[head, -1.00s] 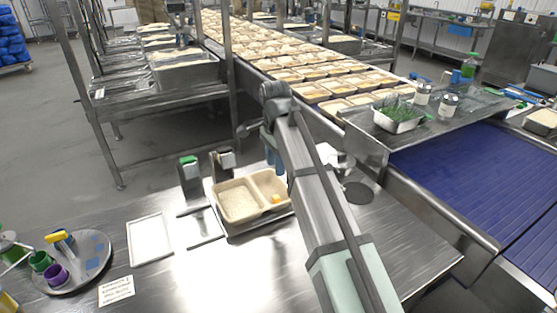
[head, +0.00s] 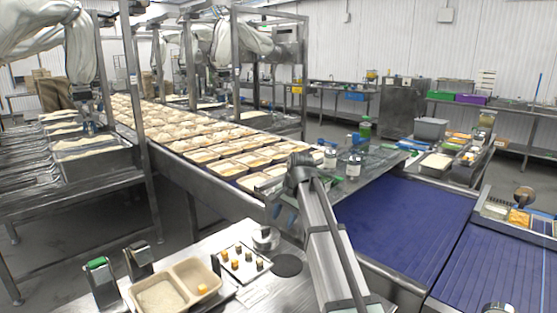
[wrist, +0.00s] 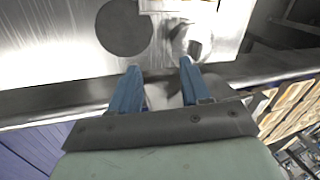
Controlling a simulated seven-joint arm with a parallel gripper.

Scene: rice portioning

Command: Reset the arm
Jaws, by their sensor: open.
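My gripper (head: 282,213) hangs from the bent arm above the back edge of the metal table, close to a round metal pot (head: 265,241). Its two blue fingers are apart. In the wrist view my gripper (wrist: 160,68) is open, with nothing held between the fingertips. There the pot (wrist: 192,40) and a dark round disc (wrist: 124,27) lie beyond the fingertips. A beige two-compartment tray (head: 189,272) is to the left of the gripper, apart from it. It has rice in its left compartment and a small orange-yellow piece in its right.
A raised metal shelf (head: 385,167) with bottles and jars and a blue conveyor (head: 400,215) are at the right. Trays fill the conveyor behind.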

